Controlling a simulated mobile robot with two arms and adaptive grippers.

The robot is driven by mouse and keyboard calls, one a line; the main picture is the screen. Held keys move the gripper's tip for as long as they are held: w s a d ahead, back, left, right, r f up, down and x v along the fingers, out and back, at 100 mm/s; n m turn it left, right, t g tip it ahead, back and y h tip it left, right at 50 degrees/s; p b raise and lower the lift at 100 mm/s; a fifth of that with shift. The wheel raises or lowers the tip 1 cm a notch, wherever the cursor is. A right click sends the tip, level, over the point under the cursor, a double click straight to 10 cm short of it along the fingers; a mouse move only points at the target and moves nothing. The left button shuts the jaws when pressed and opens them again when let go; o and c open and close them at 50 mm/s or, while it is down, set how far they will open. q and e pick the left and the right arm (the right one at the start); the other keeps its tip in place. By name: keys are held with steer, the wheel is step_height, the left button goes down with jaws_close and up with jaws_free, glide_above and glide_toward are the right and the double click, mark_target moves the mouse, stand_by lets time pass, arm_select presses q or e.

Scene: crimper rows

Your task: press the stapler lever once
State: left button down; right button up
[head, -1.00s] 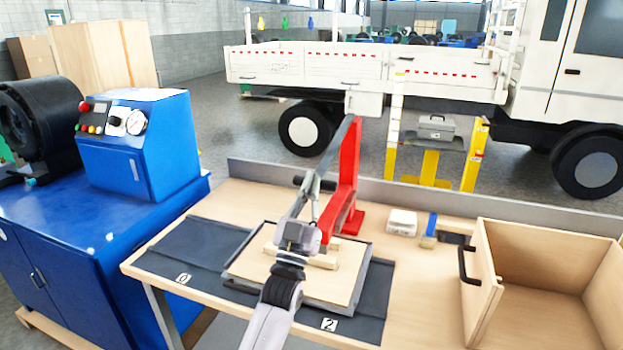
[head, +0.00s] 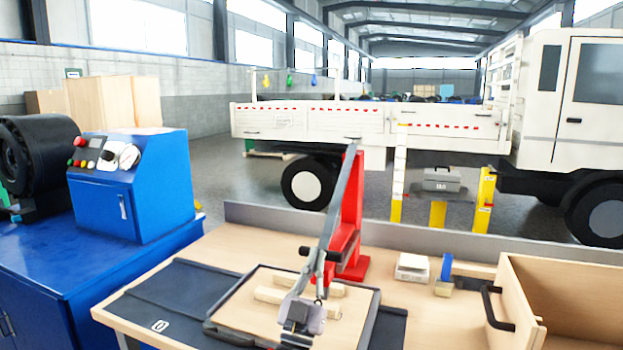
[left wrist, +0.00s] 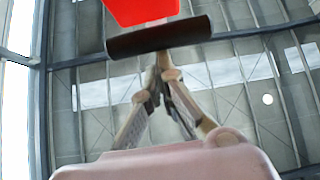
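The stapler is a red upright frame (head: 351,205) with a long grey lever (head: 338,205) that slopes down toward me to a black crossbar handle (head: 304,251). My left gripper (head: 319,256) is at this handle, its narrow fingers pointing up the lever. In the left wrist view the fingertips (left wrist: 162,58) come together right at the black handle (left wrist: 125,44), with a red part (left wrist: 140,10) behind it. The fingers look shut; I cannot tell exactly how they touch the handle. My right gripper is not in view.
A tray (head: 225,327) with wooden blocks (head: 270,295) lies below the lever. A blue machine (head: 130,185) stands at left. A white block (head: 412,266), a blue-handled brush (head: 447,267) and a wooden box with a black handle (head: 520,270) are at right.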

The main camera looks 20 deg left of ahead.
arm_select(q)
steer(key=shift+w+d+f, duration=0.1)
steer(key=shift+w+f, duration=0.15)
steer(key=shift+f, duration=0.75)
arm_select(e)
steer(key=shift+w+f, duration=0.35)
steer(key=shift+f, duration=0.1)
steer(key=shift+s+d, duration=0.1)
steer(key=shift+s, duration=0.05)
arm_select(q)
steer(key=s, duration=1.4)
steer(key=shift+s+a+f, duration=0.15)
steer(key=shift+s+a, duration=0.15)
steer(key=shift+s, duration=0.05)
steer(key=shift+f, duration=0.1)
